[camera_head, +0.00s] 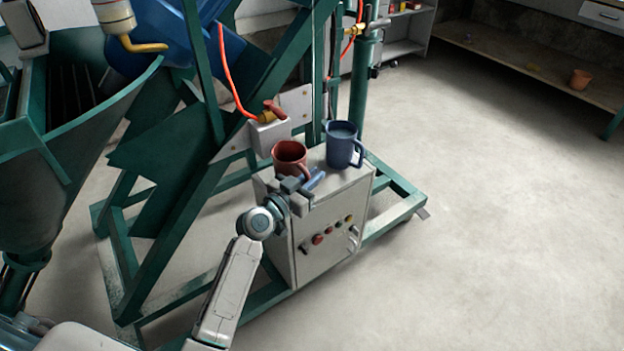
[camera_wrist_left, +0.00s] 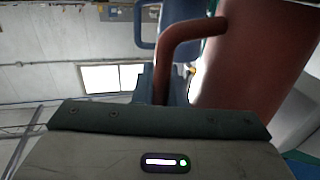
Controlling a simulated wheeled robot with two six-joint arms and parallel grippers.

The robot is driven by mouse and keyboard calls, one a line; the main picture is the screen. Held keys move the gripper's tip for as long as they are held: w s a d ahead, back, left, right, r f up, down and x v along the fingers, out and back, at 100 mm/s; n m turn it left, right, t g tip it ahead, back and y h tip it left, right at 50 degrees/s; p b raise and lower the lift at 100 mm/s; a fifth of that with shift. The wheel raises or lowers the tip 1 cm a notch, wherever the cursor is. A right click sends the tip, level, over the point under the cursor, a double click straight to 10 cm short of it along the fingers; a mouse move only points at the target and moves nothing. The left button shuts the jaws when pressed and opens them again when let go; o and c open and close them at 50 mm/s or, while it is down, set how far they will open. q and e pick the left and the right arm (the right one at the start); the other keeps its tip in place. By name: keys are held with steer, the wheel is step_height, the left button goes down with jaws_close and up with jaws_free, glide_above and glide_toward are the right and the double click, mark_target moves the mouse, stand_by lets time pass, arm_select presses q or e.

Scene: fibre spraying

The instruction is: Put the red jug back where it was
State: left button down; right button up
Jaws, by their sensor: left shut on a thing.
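The red jug (camera_head: 289,155) is at the top of the grey control box (camera_head: 338,187), near its left rear part. My left gripper (camera_head: 301,188) is at the jug's near side and is shut on it, at its handle. In the left wrist view the red jug (camera_wrist_left: 262,60) fills the upper right, its curved handle (camera_wrist_left: 170,60) close in front of the gripper. I cannot tell whether the jug's base touches the box top, as the gripper hides it. My right gripper is not in view.
A blue jug (camera_head: 342,146) stands on the box top just right of the red one. A green machine frame (camera_head: 180,215) surrounds the box, with a valve block (camera_head: 269,133) behind the red jug. The floor at the right is clear. An orange pot (camera_head: 580,79) sits on a far shelf.

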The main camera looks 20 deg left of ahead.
arm_select(q)
steer(key=shift+f, duration=0.25)
steer(key=c, duration=1.5)
jaws_free()
steer(key=shift+r, duration=0.1)
steer(key=shift+r, duration=0.1)
